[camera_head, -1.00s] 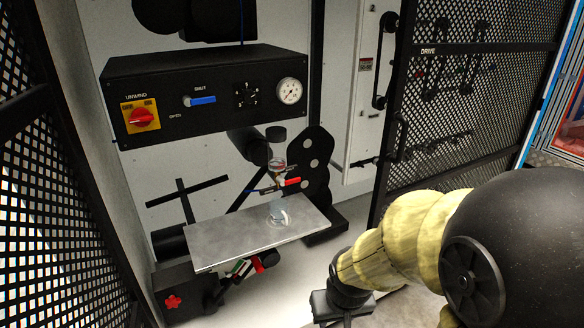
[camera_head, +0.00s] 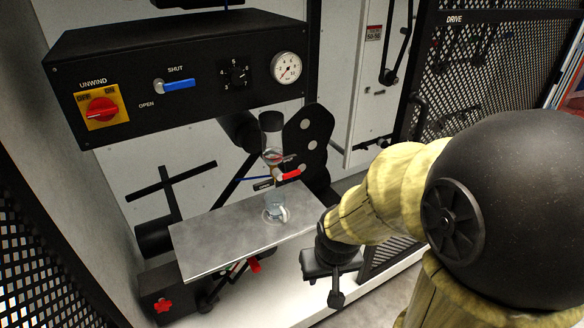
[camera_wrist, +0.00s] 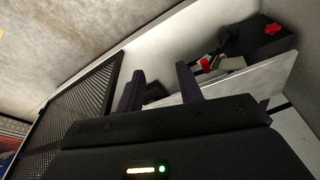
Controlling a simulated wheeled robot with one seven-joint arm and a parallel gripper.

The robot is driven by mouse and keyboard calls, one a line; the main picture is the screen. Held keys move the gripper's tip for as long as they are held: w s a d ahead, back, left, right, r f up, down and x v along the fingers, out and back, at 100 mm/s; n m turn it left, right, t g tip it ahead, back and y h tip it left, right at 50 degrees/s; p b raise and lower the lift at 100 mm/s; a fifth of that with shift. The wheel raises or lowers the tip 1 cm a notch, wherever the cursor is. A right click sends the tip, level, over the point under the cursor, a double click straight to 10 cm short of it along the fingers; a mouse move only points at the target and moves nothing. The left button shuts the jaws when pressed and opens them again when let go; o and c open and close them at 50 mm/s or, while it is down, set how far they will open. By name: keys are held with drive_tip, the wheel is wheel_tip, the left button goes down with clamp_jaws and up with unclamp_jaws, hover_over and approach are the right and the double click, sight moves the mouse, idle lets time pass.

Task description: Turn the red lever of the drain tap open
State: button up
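The drain tap's red lever (camera_head: 290,174) sticks out to the right below a clear bowl (camera_head: 271,135), above the grey shelf. A small clear cup (camera_head: 275,210) stands on the shelf under the tap. My gripper (camera_head: 337,285) is to the right of the shelf's front corner, lower than the lever and apart from it. In the wrist view my gripper (camera_wrist: 159,78) shows two dark fingers spread apart with nothing between them. The red lever of the tap is not seen in the wrist view.
The grey shelf (camera_head: 215,240) juts out below the tap. Above it hangs a black panel (camera_head: 130,60) with a red switch, a blue lever and a gauge. A black box with a red knob (camera_head: 163,306) sits lower left. A mesh door (camera_head: 480,75) stands at right.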

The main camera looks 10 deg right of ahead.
drive_tip(key=w+f+n+t+h+p, duration=0.3)
drive_tip(key=w+t+p, duration=0.3)
drive_tip(key=w+p, duration=0.65)
wheel_tip(320, 180, up, 8)
drive_tip(key=w+a+n+t+y+p, duration=0.1)
drive_tip(key=n+t+p, duration=0.7)
drive_tip(key=n, duration=0.6)
drive_tip(key=shift+a+t, duration=0.35)
drive_tip(key=shift+t, duration=0.35)
